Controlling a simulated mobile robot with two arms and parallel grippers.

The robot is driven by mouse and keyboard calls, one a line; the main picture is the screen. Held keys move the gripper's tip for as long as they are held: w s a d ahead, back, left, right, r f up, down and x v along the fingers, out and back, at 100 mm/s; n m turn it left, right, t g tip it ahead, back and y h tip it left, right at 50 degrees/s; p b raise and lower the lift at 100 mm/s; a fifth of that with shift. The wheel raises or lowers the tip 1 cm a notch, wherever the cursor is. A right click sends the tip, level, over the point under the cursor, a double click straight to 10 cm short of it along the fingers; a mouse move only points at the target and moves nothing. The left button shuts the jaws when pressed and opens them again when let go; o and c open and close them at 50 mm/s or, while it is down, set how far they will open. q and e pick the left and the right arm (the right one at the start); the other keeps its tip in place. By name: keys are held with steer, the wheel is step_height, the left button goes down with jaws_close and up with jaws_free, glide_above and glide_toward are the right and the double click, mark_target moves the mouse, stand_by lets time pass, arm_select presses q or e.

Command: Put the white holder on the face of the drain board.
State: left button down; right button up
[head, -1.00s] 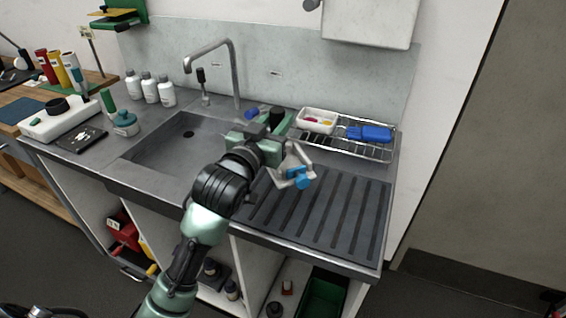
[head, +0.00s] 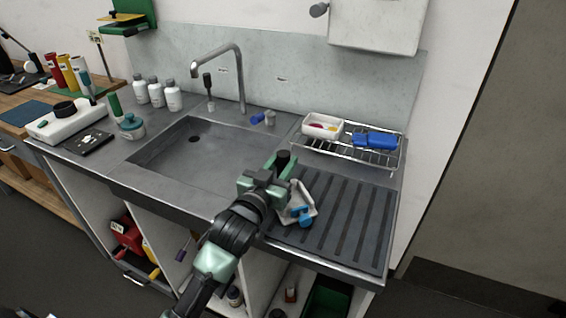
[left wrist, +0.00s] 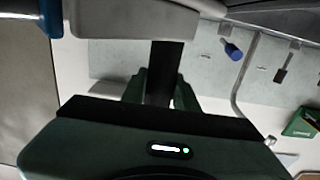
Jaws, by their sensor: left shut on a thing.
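The white holder (head: 299,203), a small angular piece with a blue knob (head: 302,217), is held by my left gripper (head: 281,172). It is over the left part of the dark, ribbed drain board (head: 345,225); I cannot tell whether it touches the ribs. My left gripper is shut on it, and the jaws partly hide it. In the left wrist view the pale holder (left wrist: 130,20) crosses the top close to the jaws (left wrist: 158,80), with its blue knob (left wrist: 50,18) at the upper left. My right gripper is not in view.
The sink basin (head: 180,165) lies left of the drain board. Behind the board stands a wire rack (head: 345,152) with a white tray (head: 322,126) and a blue item (head: 376,140). A tall tap (head: 240,75) rises behind the sink. The board's right side is clear.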

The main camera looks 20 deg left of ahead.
arm_select(q)
steer(key=shift+f, duration=0.15)
steer(key=c, duration=1.1)
jaws_free()
steer(key=shift+r, duration=0.2)
steer(key=s, duration=0.5)
steer(key=s+b, duration=0.1)
steer(key=s, duration=0.4)
steer(key=shift+s+a+f, duration=0.1)
steer(key=shift+s+a, duration=0.1)
steer(key=shift+s, duration=0.8)
